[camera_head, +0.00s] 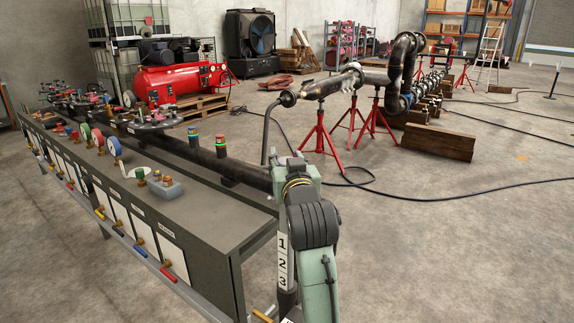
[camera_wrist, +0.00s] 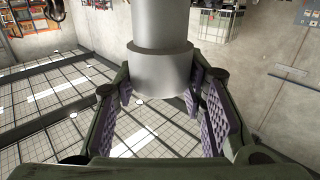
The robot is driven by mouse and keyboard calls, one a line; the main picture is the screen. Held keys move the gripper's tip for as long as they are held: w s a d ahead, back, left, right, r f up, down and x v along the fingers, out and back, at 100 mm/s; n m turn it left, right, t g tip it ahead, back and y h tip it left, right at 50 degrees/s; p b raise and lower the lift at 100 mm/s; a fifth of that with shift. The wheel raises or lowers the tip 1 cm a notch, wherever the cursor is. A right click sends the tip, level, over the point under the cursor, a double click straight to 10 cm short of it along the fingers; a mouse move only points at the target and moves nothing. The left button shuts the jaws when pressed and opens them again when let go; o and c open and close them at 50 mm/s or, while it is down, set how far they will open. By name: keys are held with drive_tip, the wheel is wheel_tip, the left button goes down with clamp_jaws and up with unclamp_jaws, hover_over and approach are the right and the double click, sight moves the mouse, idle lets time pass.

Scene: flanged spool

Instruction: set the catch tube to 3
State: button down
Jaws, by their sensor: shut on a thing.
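A grey cylinder (camera_wrist: 161,70), which looks like the catch tube, comes down from the top of the wrist view. It has a wider collar at its lower end. My gripper (camera_wrist: 158,100) has a purple-padded finger on each side of that lower end and is shut on it. In the head view a white strip (camera_head: 282,259) at the near bench end bears 1, 2 and 3 from top to bottom. My arm stands just right of the strip. My gripper is not clearly visible in the head view, and the tube's position against the numbers cannot be told.
The dark bench (camera_head: 205,214) carries a long dark pipe (camera_head: 222,163), gauges and fittings. A red compressor (camera_head: 170,80) stands behind it. Red stands (camera_head: 321,130) hold a pipe run at the back. Black hoses cross the floor. The floor to the right (camera_head: 450,245) is mostly clear.

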drive_tip(key=shift+r, duration=0.4)
drive_tip(key=c, duration=1.3)
unclamp_jaws()
drive_tip(key=shift+s, duration=0.1)
drive_tip(key=o, duration=0.3)
drive_tip(key=shift+f, duration=0.15)
drive_tip(key=s, duration=0.5)
drive_tip(key=s+d, duration=0.1)
drive_tip(key=s, duration=0.1)
drive_tip(key=shift+s+d, duration=0.1)
drive_tip(key=shift+s, duration=0.1)
